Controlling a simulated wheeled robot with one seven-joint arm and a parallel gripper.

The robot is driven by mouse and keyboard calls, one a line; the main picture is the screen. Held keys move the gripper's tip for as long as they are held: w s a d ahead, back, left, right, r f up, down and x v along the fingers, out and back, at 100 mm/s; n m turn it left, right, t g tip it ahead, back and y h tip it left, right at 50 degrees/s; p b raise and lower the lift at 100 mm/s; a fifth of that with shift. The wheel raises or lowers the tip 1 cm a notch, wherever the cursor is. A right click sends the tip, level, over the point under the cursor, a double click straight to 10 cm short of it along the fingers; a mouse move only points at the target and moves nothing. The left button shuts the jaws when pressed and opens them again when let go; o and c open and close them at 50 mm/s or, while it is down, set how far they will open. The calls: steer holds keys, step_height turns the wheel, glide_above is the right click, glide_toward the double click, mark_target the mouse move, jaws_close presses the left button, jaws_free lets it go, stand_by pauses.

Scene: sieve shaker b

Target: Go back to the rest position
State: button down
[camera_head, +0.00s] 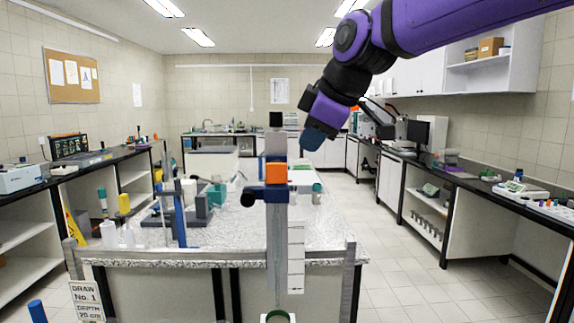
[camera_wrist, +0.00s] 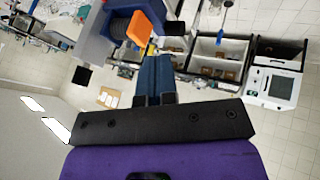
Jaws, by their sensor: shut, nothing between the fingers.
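My gripper (camera_head: 312,138) hangs from my purple and black arm in the upper middle of the head view, over the far part of the bench. Its blue fingers are shut together with nothing between them, and they also show in the wrist view (camera_wrist: 155,75). A grey upright column with a blue and black clamp and an orange block (camera_head: 276,174) stands in front of the bench, left of my gripper. In the wrist view the orange block (camera_wrist: 139,28) shows close beside the fingertips. I cannot tell the exact gap.
The speckled bench (camera_head: 225,240) carries a grey apparatus (camera_head: 196,203), blue posts and bottles at its left. Side counters run along the left (camera_head: 60,175) and right (camera_head: 480,175) walls. The tiled floor (camera_head: 400,260) to the right of the bench is clear.

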steer(key=s+d+f+m+h, duration=0.2)
steer(key=s+d+f+m, duration=0.4)
steer(key=s+d, duration=0.5)
steer(key=s+d+f+m+h, duration=0.2)
steer(key=s+d+f+m, duration=0.5)
steer(key=s+d+m, duration=0.2)
steer(key=shift+s+d+f+m+g, duration=0.2)
steer(key=shift+s+d+m+g, duration=0.1)
steer(key=shift+s+d, duration=0.8)
